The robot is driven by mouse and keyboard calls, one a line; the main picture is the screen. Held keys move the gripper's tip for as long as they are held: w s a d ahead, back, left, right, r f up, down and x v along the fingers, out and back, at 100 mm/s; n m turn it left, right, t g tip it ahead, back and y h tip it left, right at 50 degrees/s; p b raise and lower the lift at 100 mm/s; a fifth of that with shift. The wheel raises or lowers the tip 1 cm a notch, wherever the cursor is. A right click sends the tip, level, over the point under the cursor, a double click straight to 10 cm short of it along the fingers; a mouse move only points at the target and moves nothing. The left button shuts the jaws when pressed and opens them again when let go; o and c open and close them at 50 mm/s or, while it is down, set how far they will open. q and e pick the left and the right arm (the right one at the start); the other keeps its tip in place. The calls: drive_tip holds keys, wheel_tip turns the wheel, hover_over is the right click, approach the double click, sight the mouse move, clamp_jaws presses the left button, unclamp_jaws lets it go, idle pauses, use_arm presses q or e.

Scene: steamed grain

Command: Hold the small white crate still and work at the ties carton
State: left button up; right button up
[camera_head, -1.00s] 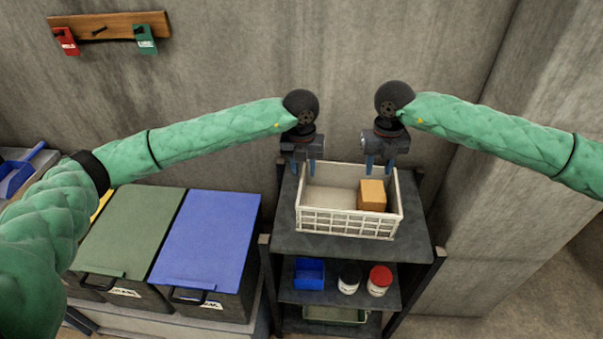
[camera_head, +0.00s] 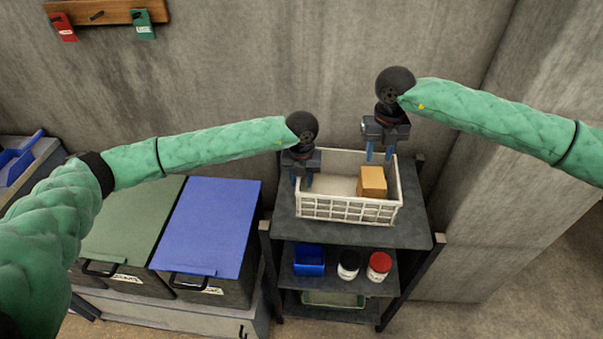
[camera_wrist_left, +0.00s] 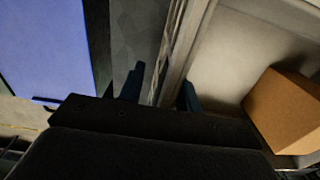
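The small white crate (camera_head: 345,211) stands on the top shelf of a dark rack. The ties carton, a plain tan box (camera_head: 372,182), sits inside it at the right; it also shows in the left wrist view (camera_wrist_left: 288,108). My left gripper (camera_head: 302,182) is at the crate's left wall. In the left wrist view its blue fingers (camera_wrist_left: 162,88) are apart, one on each side of the wall (camera_wrist_left: 177,50), with a gap at the outer finger. My right gripper (camera_head: 379,152) is above the crate's back right part, near the carton, fingers apart and empty.
Lower on the rack are a blue bin (camera_head: 309,260), a white jar with a dark lid (camera_head: 348,265) and one with a red lid (camera_head: 379,266). Lidded bins, green (camera_head: 130,222) and blue (camera_head: 208,225), stand left of the rack. A concrete wall is close behind.

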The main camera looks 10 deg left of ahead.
use_arm(q)
clamp_jaws()
